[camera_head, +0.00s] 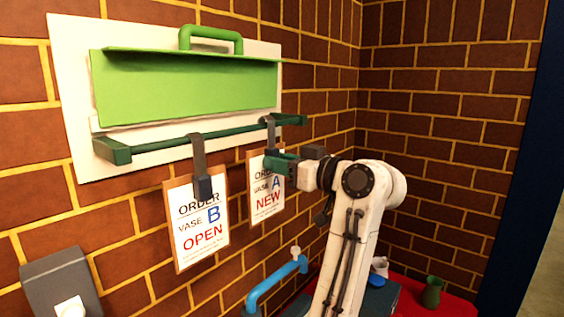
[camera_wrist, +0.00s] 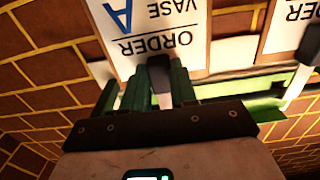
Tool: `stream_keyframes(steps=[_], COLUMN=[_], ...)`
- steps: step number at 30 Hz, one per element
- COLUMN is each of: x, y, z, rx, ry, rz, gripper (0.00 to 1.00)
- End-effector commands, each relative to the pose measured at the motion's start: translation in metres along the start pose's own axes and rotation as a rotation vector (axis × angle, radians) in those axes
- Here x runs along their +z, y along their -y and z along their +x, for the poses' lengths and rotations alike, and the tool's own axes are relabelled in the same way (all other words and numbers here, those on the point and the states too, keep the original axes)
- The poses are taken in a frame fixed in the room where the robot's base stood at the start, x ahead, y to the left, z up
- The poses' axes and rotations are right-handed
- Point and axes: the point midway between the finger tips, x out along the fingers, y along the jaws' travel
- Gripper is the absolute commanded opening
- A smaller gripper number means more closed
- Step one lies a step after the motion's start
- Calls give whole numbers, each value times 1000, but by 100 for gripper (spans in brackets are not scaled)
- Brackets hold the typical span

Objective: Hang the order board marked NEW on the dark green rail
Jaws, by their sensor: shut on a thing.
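The NEW order board (camera_head: 265,205), marked VASE A, hangs upright near the right end of the dark green rail (camera_head: 160,146). Its grey hook (camera_head: 269,132) reaches up to the rail and looks to be over it; the exact seating is too small to tell. My gripper (camera_head: 278,164) is shut on the grey hook strap at the board's top and covers part of its text. In the wrist view the board (camera_wrist: 165,50) appears upside down, with the strap (camera_wrist: 160,82) between my green fingers (camera_wrist: 160,88).
The OPEN board (camera_head: 200,230), marked VASE B, hangs on the rail to the left. A light green panel (camera_head: 185,90) with a handle is above the rail. A blue pipe with a tap (camera_head: 275,284) is below. A green jug (camera_head: 432,292) stands on a red surface at lower right.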

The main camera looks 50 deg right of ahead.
Motion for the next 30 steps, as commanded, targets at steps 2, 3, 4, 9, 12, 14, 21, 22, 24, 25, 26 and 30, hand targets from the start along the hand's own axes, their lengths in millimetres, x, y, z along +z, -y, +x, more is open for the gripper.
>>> stream_keyframes(steps=[2,3,4,9,12,14,21,22,24,25,26,30], x=[3,4,4,4,4,4,4,4,5,5,5,5], y=[0,0,0,0,0,0,0,0,0,0,0,0], z=[0,0,0,0,0,0,0,0,0,0,0,0], rx=[0,0,0,0,0,0,0,0,0,0,0,0], ry=[-1,-1,-2,-2,-2,-2,-2,-2,-1,-1,-1,0], rz=[-1,-1,-1,-1,-1,-1,-1,0,0,0,0,0], gripper=[0,0,0,0,0,0,49,52,57,57,57,57])
